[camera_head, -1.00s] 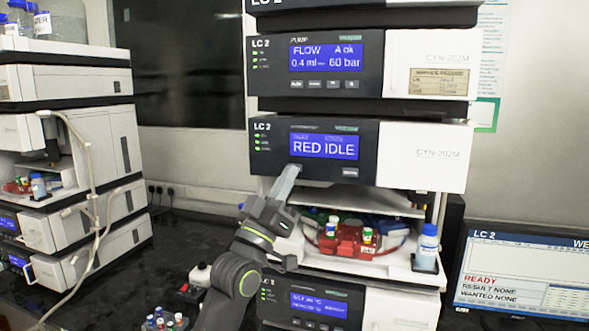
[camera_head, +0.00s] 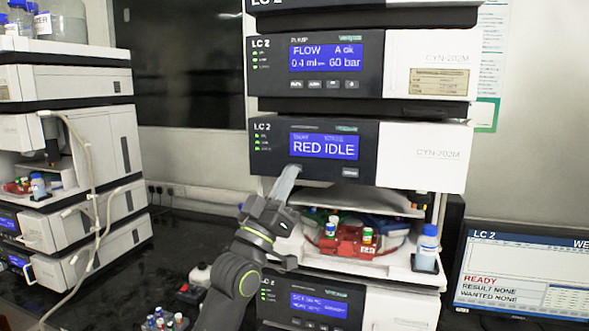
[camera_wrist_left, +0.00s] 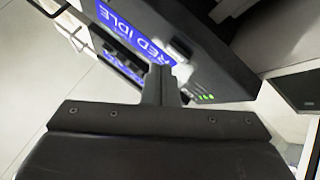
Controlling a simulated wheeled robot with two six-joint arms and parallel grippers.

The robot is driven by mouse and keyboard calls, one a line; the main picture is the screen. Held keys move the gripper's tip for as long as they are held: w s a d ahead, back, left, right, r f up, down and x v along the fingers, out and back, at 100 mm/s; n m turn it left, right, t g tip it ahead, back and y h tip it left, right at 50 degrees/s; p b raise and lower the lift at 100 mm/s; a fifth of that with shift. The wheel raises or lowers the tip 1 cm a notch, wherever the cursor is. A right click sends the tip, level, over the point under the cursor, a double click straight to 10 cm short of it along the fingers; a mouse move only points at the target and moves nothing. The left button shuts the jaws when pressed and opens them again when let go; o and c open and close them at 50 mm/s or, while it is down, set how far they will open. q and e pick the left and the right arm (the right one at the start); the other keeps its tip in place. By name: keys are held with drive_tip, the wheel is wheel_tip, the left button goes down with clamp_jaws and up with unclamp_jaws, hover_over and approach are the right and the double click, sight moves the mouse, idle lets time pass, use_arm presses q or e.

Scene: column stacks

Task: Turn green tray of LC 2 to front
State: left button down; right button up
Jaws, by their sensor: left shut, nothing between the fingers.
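The LC 2 module (camera_head: 262,160) has a blue display (camera_head: 325,146) reading RED IDLE. A grey button (camera_head: 350,172) sits below the display; it also shows in the wrist view (camera_wrist_left: 180,47). In the open bay below, the red tray (camera_head: 347,242) with several capped vials faces front. Part of a blue tray shows behind it at the right. A green piece is partly visible farther back; most of it is hidden. My left gripper (camera_head: 294,170) is shut and empty, its tip at the panel's lower edge, left of the button. I cannot tell whether it touches. The wrist view shows its fingers (camera_wrist_left: 160,78) near the display.
A bottle with a blue cap (camera_head: 427,248) stands at the bay's right. The monitor (camera_head: 525,270) at right reads READY, RESULT NONE, WANTED NONE. Another instrument stack (camera_head: 70,130) stands at left. Several vials (camera_head: 165,320) are on the dark bench at the bottom.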

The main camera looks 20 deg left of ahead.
use_arm(q)
drive_tip(key=shift+w, duration=0.2)
drive_tip(key=shift+w, duration=0.25)
drive_tip(key=shift+w+b, duration=0.4)
drive_tip(key=shift+b, duration=0.2)
idle(0.6)
drive_tip(key=shift+s, duration=0.2)
drive_tip(key=shift+s+p, duration=0.55)
drive_tip(key=shift+s, duration=0.1)
drive_tip(key=shift+s+p, duration=1.05)
drive_tip(key=shift+s, duration=1.45)
